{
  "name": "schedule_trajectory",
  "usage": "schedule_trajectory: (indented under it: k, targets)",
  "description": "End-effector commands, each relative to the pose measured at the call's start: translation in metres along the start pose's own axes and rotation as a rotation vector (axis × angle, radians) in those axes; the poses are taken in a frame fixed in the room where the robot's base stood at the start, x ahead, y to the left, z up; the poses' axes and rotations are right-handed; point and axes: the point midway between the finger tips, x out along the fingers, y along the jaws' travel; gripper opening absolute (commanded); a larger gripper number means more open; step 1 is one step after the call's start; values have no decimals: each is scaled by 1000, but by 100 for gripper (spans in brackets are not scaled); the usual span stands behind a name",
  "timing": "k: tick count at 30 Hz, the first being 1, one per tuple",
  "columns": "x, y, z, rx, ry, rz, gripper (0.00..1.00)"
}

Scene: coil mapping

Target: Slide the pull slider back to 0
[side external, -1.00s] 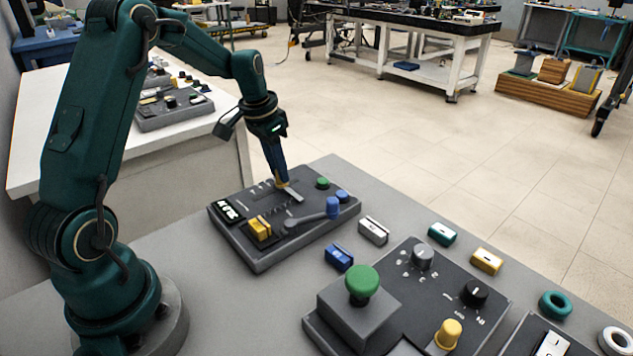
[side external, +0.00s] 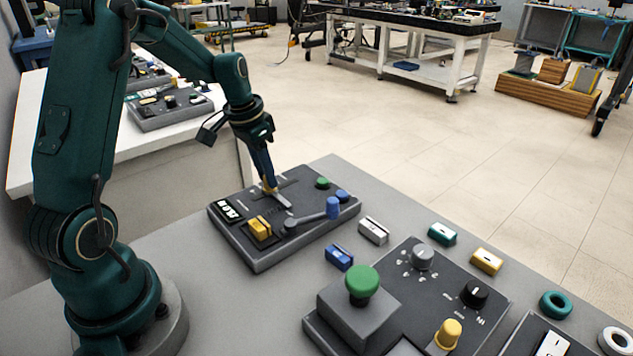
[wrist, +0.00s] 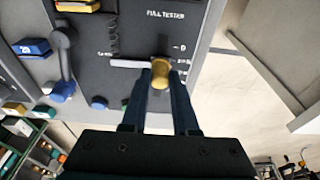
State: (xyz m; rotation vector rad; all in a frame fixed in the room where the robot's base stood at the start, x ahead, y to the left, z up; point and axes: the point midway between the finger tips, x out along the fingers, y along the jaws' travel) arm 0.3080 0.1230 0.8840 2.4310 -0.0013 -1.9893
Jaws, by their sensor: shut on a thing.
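The pull slider has a yellow knob (side external: 268,187) and a pale grey bar (side external: 279,201), on a dark grey tester panel (side external: 250,251). In the wrist view the knob (wrist: 160,66) sits between my fingertips and the bar (wrist: 130,63) reaches left from it. My gripper (side external: 268,180) points down and is shut on the knob. In the wrist view my gripper (wrist: 160,78) hides part of the panel below the knob. White scale marks (wrist: 180,60) stand right of the knob, too small and partly hidden to read surely.
The same panel bears a small display (side external: 231,210), a yellow block (side external: 259,228), a blue-knobbed lever (side external: 332,207), a green button (side external: 322,183) and a blue button (side external: 343,196). A second panel with a green mushroom button (side external: 361,282) stands at the front right.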

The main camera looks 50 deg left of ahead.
Motion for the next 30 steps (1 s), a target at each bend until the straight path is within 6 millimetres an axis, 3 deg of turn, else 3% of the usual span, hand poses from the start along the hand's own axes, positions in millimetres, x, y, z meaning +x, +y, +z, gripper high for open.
schedule_trajectory:
  k: [30]
  targets:
    - [-6, -1, 23, -1, 7, -5, 0]
